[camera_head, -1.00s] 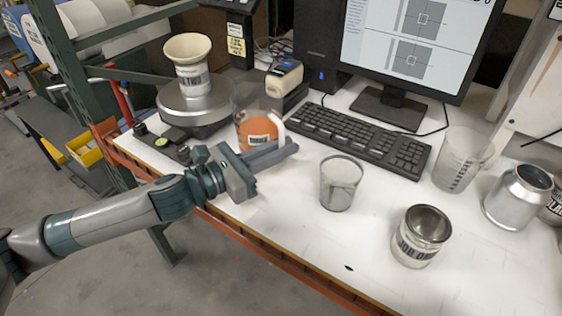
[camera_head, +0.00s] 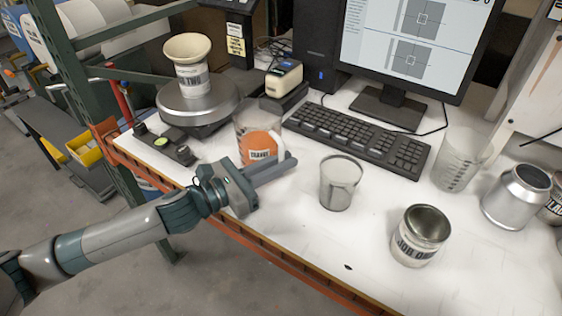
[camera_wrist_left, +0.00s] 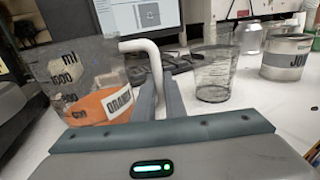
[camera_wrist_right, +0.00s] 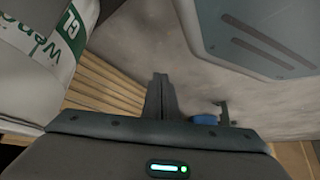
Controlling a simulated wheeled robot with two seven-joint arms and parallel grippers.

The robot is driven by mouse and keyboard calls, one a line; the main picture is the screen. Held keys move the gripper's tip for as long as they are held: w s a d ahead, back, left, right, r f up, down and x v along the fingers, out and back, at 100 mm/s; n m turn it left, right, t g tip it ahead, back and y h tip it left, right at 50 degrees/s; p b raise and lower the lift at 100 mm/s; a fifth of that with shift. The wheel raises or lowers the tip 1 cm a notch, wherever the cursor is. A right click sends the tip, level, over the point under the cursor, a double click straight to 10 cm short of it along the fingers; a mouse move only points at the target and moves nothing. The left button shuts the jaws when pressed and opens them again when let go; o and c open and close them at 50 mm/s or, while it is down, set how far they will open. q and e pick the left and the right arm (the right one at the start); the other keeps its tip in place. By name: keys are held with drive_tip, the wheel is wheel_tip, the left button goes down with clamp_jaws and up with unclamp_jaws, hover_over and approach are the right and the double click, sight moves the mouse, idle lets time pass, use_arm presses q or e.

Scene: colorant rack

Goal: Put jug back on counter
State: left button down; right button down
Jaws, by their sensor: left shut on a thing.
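The jug (camera_head: 260,143) is clear, with orange liquid and an "ORANGE" label. In the head view it is over the left part of the white counter (camera_head: 310,242), behind my left gripper (camera_head: 288,161). In the left wrist view the jug (camera_wrist_left: 88,92) is at the left, its pale handle (camera_wrist_left: 155,65) between my fingers (camera_wrist_left: 160,98). My left gripper is shut on the handle. I cannot tell whether the jug's base touches the counter. My right gripper (camera_wrist_right: 161,92) is shut and empty in the right wrist view, away from the counter.
A scale (camera_head: 198,105) bearing a white container (camera_head: 190,66) stands behind left. A keyboard (camera_head: 355,135) lies behind right. An empty clear cup (camera_head: 340,184), an open can (camera_head: 420,238) and another clear jug (camera_head: 462,158) stand to the right.

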idle(0.3)
use_arm(q)
drive_tip(key=c, duration=1.8)
unclamp_jaws()
drive_tip(key=shift+f, duration=0.1)
use_arm(e)
drive_tip(key=shift+w+a+r, duration=0.1)
drive_tip(key=shift+w, duration=0.1)
use_arm(q)
drive_tip(key=shift+r, duration=0.2)
use_arm(e)
drive_tip(key=shift+r, duration=0.1)
